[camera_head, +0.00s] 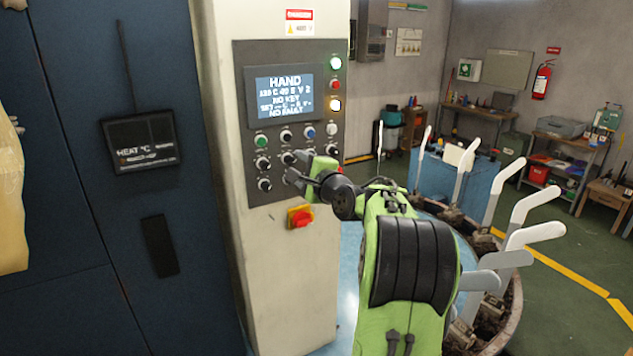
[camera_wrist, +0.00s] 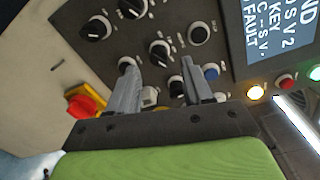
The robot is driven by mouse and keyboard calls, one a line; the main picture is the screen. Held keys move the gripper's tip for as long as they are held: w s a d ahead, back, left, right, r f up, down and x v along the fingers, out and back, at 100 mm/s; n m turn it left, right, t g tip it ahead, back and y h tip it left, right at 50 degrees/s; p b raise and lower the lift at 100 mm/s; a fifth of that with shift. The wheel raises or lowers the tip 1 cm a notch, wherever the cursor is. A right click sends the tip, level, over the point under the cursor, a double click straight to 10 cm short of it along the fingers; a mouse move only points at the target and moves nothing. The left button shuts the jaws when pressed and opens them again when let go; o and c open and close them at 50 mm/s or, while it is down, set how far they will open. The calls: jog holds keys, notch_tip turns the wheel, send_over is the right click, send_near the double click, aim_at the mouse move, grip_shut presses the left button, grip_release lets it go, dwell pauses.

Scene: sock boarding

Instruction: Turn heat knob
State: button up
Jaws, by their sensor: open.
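The heat knob is one of several black knobs on the dark control panel (camera_head: 240,120); their labels are too small to read. In the head view, my gripper (camera_head: 297,167) is at the panel's lower right, its fingers pointing at the panel and covering some knobs. In the wrist view, my gripper (camera_wrist: 166,80) is open. A black knob (camera_wrist: 160,51) shows just beyond the gap between the fingertips. Another knob (camera_wrist: 127,66) is by the left fingertip, and one (camera_wrist: 177,88) is beside the right finger. I see nothing held; contact with the panel cannot be told.
The panel's screen (camera_head: 285,92) reads HAND and NO FAULT. A red stop knob on a yellow base (camera_head: 300,217) sits just below the panel. A HEAT °C display (camera_head: 140,143) is on the dark blue cabinet at left. A round carrier with white sock forms (camera_head: 535,235) stands at right.

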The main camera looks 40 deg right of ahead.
jog(key=b+v, duration=0.2)
jog(key=v, duration=1)
jog(key=shift+s+b, duration=0.35)
jog(key=shift+a, duration=0.1)
jog(key=a+f+n+g+y, duration=0.1)
jog(key=a+f+n+g, duration=0.2)
jog(key=a, duration=0.5)
jog(key=a+f+n+g+y, duration=0.1)
jog(key=a+f+n+y, duration=0.15)
jog(key=a+n, duration=0.45)
jog(key=a+f+n+g+y, duration=0.1)
jog(key=a+f+n+g, duration=0.2)
jog(key=a, duration=0.6)
jog(key=s+a+f+n+g, duration=0.2)
jog(key=s+f+n, duration=0.3)
jog(key=s, duration=0.4)
jog(key=s+a+f+n+g+b, duration=0.1)
jog(key=s+a+f+n+g, duration=0.1)
jog(key=s+a+f+n, duration=0.3)
jog(key=s+n, duration=0.1)
jog(key=s, duration=0.2)
jog(key=shift+s+f, duration=0.35)
jog(key=shift+a, duration=0.1)
